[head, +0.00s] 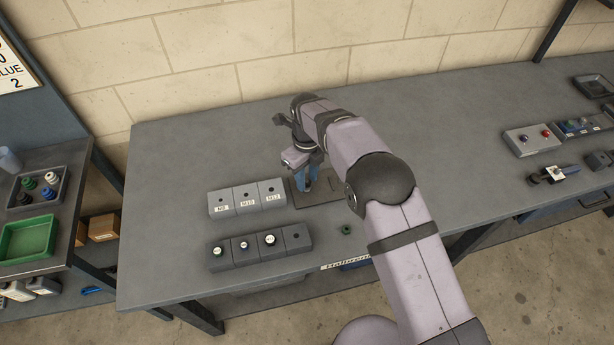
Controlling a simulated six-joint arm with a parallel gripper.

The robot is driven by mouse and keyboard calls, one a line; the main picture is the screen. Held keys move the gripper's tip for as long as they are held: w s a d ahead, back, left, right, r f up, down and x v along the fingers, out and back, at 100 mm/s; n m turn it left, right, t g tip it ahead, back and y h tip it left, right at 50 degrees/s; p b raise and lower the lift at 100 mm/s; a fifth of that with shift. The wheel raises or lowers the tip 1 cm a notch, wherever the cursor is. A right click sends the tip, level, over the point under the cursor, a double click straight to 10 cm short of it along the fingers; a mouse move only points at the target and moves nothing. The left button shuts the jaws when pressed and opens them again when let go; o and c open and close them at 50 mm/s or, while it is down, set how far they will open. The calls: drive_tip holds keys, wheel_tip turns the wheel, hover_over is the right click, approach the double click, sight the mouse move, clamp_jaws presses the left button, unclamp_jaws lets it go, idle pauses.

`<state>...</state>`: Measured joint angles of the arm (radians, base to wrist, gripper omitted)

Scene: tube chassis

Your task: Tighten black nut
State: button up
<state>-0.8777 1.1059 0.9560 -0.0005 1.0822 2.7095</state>
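My gripper (308,183) points down over a dark square plate (328,198) at the back middle of the bench. A blue upright part (314,171) shows beside it. My wrist hides much of this spot, so I cannot tell whether the fingers are open or shut, or whether a black nut is between them. A black piece with a white top (269,239) sits in the front row of grey blocks (243,258).
Grey blocks labelled M8, M10 and M12 (246,195) stand left of the plate. The bench's back left is clear.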

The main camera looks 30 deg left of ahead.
drive_tip(key=shift+r, duration=0.1)
drive_tip(key=shift+r+p, duration=0.6)
drive_tip(key=shift+r, duration=0.3)
drive_tip(key=n, duration=0.4)
drive_tip(key=shift+n, duration=1.7)
